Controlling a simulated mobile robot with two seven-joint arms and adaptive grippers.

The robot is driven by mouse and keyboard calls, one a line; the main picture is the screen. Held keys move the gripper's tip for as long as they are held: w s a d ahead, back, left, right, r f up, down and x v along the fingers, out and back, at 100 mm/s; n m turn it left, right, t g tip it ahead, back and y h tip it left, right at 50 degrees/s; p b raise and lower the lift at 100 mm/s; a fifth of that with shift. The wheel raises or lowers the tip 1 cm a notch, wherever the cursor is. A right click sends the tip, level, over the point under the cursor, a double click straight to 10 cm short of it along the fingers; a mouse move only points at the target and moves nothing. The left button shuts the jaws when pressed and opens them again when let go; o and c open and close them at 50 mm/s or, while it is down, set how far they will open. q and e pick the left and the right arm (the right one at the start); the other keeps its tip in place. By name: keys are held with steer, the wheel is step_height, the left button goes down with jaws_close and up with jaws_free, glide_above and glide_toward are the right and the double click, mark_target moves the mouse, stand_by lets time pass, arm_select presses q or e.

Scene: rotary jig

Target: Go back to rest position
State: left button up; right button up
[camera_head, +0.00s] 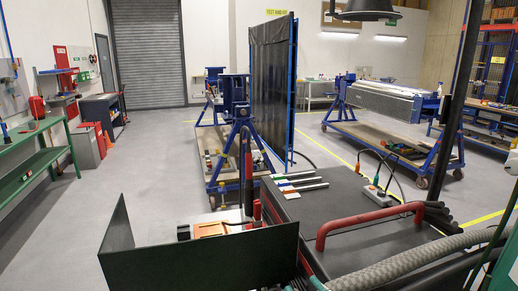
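Neither of my grippers shows in the head view. A blue rotary jig (240,128) on a wheeled base stands in the middle. A second blue jig (338,100) with a long grey panel (385,101) held across it stands further right, also on wheels.
A dark open bin (205,262) stands in front. Grey floor (120,190) is clear at left, beside green shelving (35,160).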

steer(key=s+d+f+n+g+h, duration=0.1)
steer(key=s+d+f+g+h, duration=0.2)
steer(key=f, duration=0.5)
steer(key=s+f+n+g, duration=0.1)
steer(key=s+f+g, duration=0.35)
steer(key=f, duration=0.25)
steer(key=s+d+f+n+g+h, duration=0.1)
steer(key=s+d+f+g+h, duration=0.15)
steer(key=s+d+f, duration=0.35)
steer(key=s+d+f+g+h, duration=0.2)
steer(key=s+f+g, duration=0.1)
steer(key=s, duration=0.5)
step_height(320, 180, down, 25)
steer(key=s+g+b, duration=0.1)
arm_select(q)
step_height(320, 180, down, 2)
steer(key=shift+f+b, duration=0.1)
steer(key=shift+b, duration=0.5)
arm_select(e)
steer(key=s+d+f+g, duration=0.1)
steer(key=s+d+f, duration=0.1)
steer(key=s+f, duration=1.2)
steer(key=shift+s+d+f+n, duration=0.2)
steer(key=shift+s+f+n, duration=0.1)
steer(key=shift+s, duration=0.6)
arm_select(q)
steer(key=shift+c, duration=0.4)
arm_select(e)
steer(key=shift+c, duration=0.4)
